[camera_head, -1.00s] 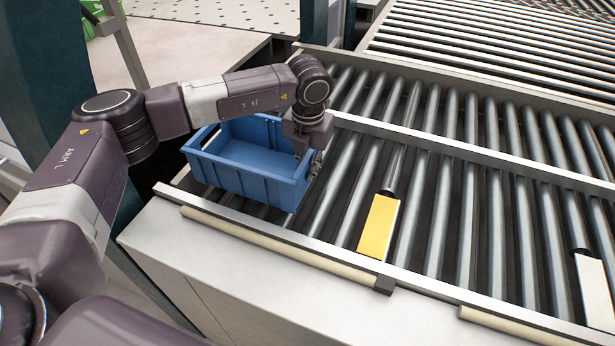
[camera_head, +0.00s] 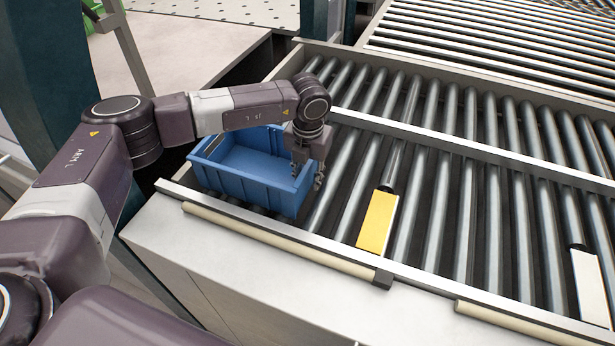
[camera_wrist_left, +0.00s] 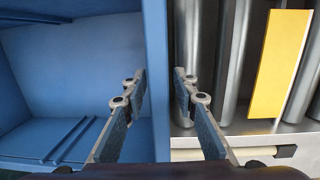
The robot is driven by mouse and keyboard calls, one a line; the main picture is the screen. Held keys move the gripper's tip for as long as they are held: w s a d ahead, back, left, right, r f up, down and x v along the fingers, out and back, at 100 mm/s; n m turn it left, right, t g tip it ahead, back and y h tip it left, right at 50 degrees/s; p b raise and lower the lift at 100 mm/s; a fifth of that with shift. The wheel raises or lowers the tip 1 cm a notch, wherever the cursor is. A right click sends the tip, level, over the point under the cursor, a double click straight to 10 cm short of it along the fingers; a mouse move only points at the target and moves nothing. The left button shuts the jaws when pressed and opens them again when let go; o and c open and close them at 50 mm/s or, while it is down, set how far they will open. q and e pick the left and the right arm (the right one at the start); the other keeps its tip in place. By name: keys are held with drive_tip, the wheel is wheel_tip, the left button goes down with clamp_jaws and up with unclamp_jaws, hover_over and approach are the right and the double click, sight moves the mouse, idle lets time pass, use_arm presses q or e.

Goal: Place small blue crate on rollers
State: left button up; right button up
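The small blue crate (camera_head: 246,184) is empty and roughly level at the left end of the rollers (camera_head: 345,205), just behind the front rail. Its underside is hidden, so I cannot tell whether it touches the rollers. My left gripper (camera_head: 308,174) points down at the crate's right end. In the left wrist view, its fingers (camera_wrist_left: 160,88) straddle the crate's wall (camera_wrist_left: 156,50), one inside and one outside, with the tips close against it. The crate's interior (camera_wrist_left: 70,80) fills the left side there. My right gripper is not in view.
A yellow plate (camera_head: 378,222) lies among the rollers right of the crate, and a white plate (camera_head: 590,287) lies farther right. A metal divider rail (camera_head: 470,156) runs behind. The front rail (camera_head: 330,246) borders the rollers. Bare rollers lie right of the crate.

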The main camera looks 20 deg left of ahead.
use_arm(q)
drive_tip(key=shift+r, duration=0.1)
drive_tip(key=shift+r, duration=0.25)
drive_tip(key=r+b, duration=0.1)
drive_tip(key=r, duration=0.2)
drive_tip(key=r+b, duration=0.2)
drive_tip(key=r, duration=0.2)
drive_tip(key=s+r+b, duration=0.1)
drive_tip(key=r+b, duration=0.1)
drive_tip(key=r, duration=0.1)
drive_tip(key=shift+d+r, duration=0.2)
drive_tip(key=shift+d, duration=0.1)
drive_tip(key=shift+s+r, duration=0.1)
drive_tip(key=shift+r, duration=0.4)
